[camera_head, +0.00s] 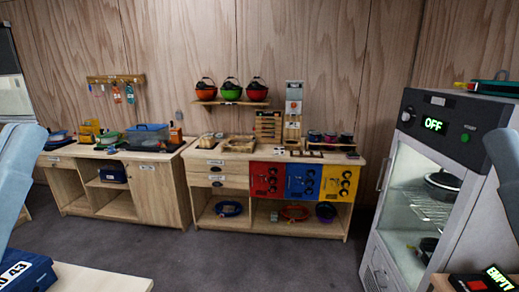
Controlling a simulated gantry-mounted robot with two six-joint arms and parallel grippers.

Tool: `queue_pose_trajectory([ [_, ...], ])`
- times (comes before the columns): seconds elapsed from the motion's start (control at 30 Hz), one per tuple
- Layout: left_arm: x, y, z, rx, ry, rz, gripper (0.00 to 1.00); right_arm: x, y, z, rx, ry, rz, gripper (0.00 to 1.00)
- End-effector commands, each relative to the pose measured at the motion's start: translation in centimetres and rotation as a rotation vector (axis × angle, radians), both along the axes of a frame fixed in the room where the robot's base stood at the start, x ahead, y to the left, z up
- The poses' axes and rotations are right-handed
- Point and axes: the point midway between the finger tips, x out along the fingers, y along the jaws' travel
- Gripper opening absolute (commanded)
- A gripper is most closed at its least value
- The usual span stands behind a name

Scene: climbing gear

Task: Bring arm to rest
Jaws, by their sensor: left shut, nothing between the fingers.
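My left arm (18,168) comes in at the left edge as a blue-grey link, slanting down and out of the picture. Its gripper hardly shows at the edge and the fingertips cannot be made out; it is shut, with nothing seen in it. My right arm (506,165) shows as a blue-grey link at the right edge. The right gripper is not in view. Neither arm is seen touching anything.
A wooden workbench (220,157) with red, blue and yellow panels stands ahead, beside a left bench (110,154). A grey cabinet (455,125) reading OFF stands right. A dark blue box (28,272) sits near a pale tabletop (100,281). The grey floor (235,262) between is clear.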

Motion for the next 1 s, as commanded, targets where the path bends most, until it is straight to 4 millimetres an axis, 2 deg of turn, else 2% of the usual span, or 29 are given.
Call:
queue_pose_trajectory([
  [0.03, 0.0, 0.0, 4.3, -0.001, 0.001, 0.001, 0.0, 0.0, 0.0, 4.3, 0.0, 0.001, 0.0, 0.5],
  [0.17, 0.0, 0.0, 10.3, 0.0, 0.001, 0.001, 0.0, 0.1, 0.0, 10.3, 0.0, 0.002, 0.0, 0.5],
  [0.4, 0.1, 0.1, 22.4, -0.001, 0.001, 0.002, 0.0, 0.1, 0.0, 22.4, 0.0, 0.002, 0.0, 0.5],
  [0.53, 0.1, 0.1, 27.9, -0.001, 0.001, 0.002, 0.0, 0.0, 0.0, 28.0, 0.0, 0.002, 0.0, 0.5],
  [0.6, 0.1, 0.1, 29.9, -0.001, 0.002, 0.003, 0.0, 0.1, 0.0, 30.0, 0.0, 0.002, 0.0, 0.5],
  [0.7, 0.1, 0.1, 31.5, -0.001, 0.002, 0.004, 0.0, 0.1, 0.0, 31.6, 0.0, 0.002, 0.0, 0.5],
  [1.0, 0.1, 0.1, 31.5, -0.001, 0.001, 0.004, 0.0, 0.1, 0.0, 31.4, 0.0, 0.003, 0.0, 0.5],
])
